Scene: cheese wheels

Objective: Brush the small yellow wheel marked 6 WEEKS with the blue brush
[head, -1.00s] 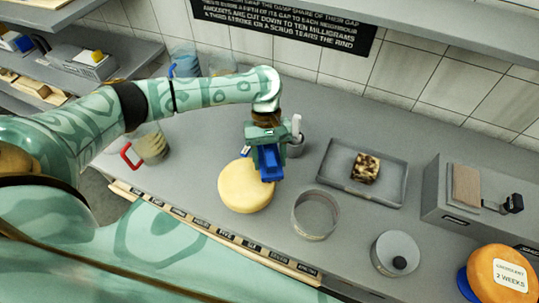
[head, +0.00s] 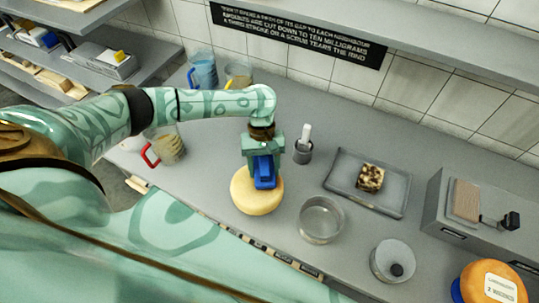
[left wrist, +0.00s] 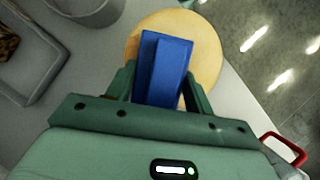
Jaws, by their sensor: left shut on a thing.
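A small yellow cheese wheel (head: 257,201) lies flat on the grey counter in the head view, with no readable label facing me. It also shows in the left wrist view (left wrist: 208,50), partly covered by the brush. My left gripper (head: 262,160) is shut on the blue brush (head: 264,174). The brush also shows in the left wrist view (left wrist: 163,65), between the two green fingers. The brush is over the wheel's back part; I cannot tell whether it touches the rind. My right gripper is not in view.
A red-handled jug (head: 166,147) stands left. An orange wheel marked 2 WEEKS (head: 484,274) is at the far right.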

